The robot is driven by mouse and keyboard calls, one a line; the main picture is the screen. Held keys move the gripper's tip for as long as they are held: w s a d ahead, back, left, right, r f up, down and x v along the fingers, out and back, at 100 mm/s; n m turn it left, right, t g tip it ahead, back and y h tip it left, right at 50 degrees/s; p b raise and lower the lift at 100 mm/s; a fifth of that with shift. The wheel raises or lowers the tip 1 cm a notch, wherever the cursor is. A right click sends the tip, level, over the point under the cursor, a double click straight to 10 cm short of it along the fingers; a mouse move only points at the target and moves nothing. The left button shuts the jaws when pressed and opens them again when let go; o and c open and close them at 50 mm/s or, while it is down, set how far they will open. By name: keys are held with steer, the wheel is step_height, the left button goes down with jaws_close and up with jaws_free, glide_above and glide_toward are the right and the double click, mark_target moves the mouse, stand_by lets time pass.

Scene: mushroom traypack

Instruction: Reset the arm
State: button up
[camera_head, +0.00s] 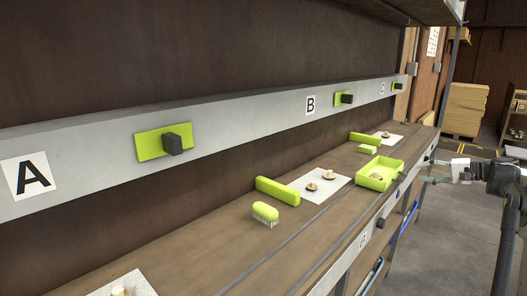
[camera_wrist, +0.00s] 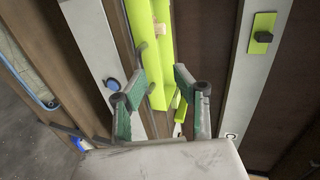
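My gripper (camera_head: 428,179) is at the right edge of the head view, beside the front edge of the bench and to the right of the green tray (camera_head: 362,180). In the wrist view my gripper (camera_wrist: 162,75) shows two green-padded fingers spread well apart with nothing held between them. Beyond the fingers in that view lies a green tray (camera_wrist: 154,60) with a pale piece in it. My arm comes in from the right side of the head view.
The wooden bench (camera_head: 205,252) carries white sheets (camera_head: 336,190) with mushrooms (camera_head: 327,174), green blocks (camera_head: 277,190) and a green brush (camera_head: 265,213). A grey rail with letter signs (camera_head: 310,105) runs along the back wall. The floor (camera_head: 458,225) right of the bench looks clear.

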steer(key=s+a+r+g+h+p, duration=0.1)
steer(key=a+r, duration=0.2)
steer(key=a, duration=0.3)
steer(key=s+a+r+n+g, duration=0.1)
steer(key=a+r, duration=0.2)
steer(key=a, duration=0.3)
steer(key=s+a+r+g+h+p, duration=0.1)
steer(key=s+a+r, duration=0.15)
steer(key=a, duration=0.35)
steer(key=s+a+r+n+g+h+p, duration=0.1)
steer(key=s+a+r+n+h, duration=0.2)
steer(key=s+a, duration=0.9)
steer(key=s+a+n+h+p, duration=0.2)
steer(key=s+a, duration=0.9)
steer(key=s, duration=0.1)
steer(key=s+a+f+n+h+p, duration=0.1)
steer(key=s+f, duration=0.2)
steer(key=s, duration=0.5)
steer(key=s+a+f+n+h+p, duration=0.1)
steer(key=s+f, duration=0.3)
steer(key=s, duration=0.4)
steer(key=shift+s+a+f+n+t+h, duration=0.25)
steer(key=shift+a+n+t+h, duration=0.15)
steer(key=shift+a+n+h, duration=0.1)
